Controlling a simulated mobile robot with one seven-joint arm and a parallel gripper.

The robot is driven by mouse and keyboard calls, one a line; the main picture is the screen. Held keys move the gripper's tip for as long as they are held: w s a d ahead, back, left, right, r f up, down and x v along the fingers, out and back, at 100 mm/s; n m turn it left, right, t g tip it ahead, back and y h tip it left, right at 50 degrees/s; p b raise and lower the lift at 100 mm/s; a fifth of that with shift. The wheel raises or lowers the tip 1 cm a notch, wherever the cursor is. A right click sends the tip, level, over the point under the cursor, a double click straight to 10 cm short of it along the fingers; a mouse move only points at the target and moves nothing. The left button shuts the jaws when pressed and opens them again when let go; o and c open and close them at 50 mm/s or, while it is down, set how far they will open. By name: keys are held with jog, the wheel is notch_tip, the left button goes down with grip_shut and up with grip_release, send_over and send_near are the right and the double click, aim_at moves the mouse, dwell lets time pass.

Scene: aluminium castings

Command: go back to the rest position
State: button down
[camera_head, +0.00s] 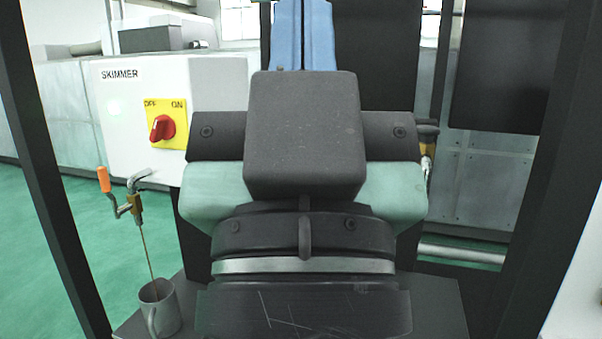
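My gripper (302,25) is large in the middle of the head view, seen from behind, with its dark and pale green body close to the camera. Its two blue fingers point up and away at the top of the picture. They lie side by side with only a thin line between them, so it looks shut. I see nothing held, though the fingertips run up to the top edge. My gripper body hides much of the area behind it.
A white SKIMMER box (110,115) with a red switch (162,128) stands at left. Below it, an orange-handled tap (120,195) has a thin brown stream running to a grey mug (160,308) on a dark platform (440,305). Dark posts stand at both sides.

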notch_tip(320, 180, up, 22)
jog(key=p, duration=1.9)
jog(key=shift+f, duration=0.2)
jog(key=shift+w, duration=0.1)
